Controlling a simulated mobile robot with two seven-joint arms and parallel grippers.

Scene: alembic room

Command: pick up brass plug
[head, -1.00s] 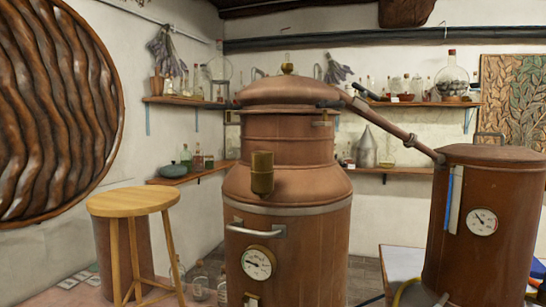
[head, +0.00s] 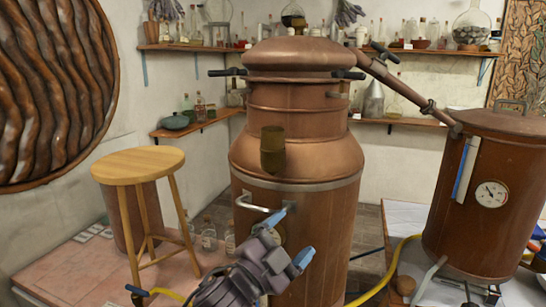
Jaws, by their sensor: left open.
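A brass plug-like cylinder (head: 272,140) stands out from the sloping shoulder of the large copper still (head: 310,225), with a narrower part below its wide top. I take it to be the brass plug. My left gripper (head: 289,238) comes up from the bottom of the head view, open and with blue fingertips. It is below the plug in the picture, in front of the still's body, and nothing shows between its fingers. It partly covers the round dial and the end of the metal handle (head: 258,207). My right gripper is not in view.
A wooden stool (head: 139,166) stands left of the still. A second copper vessel (head: 490,190) with a dial stands at right, joined by a sloping pipe (head: 400,88). Yellow hose (head: 395,270) runs low at right. Shelves of glassware line the back wall.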

